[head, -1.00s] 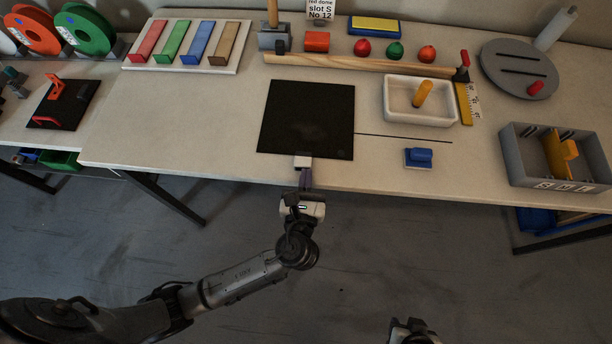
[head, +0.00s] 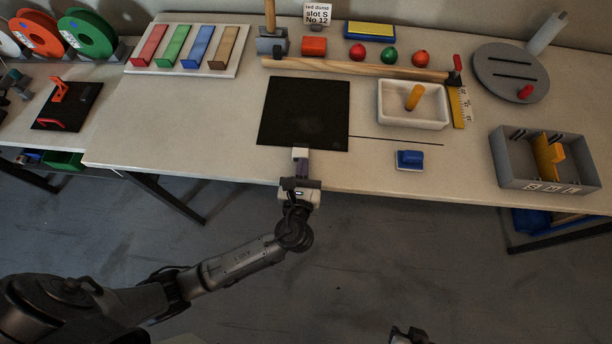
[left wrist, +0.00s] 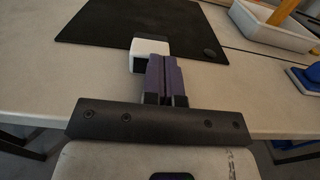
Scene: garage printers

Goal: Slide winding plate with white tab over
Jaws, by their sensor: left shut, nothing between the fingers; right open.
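The winding plate (head: 304,112) is a flat black square lying on the table, with a white tab (head: 300,153) on its near edge. In the left wrist view the plate (left wrist: 130,22) lies ahead, with the white tab (left wrist: 150,46) at its near edge. My left gripper (head: 301,165) is shut and empty, right behind the tab. Its purple fingers (left wrist: 166,62) appear to touch the tab's near side, slightly right of its middle. A thin dark line (head: 395,140) runs along the table from the plate's right edge. My right gripper (head: 408,336) shows only partly at the bottom edge, away from the table.
A wooden rail (head: 360,68) lies behind the plate, with a gap between. A white tray (head: 413,120) with an orange peg and a blue block (head: 410,160) stand to the right. A grey divided bin (head: 545,185) is farther right. The table left of the plate is clear.

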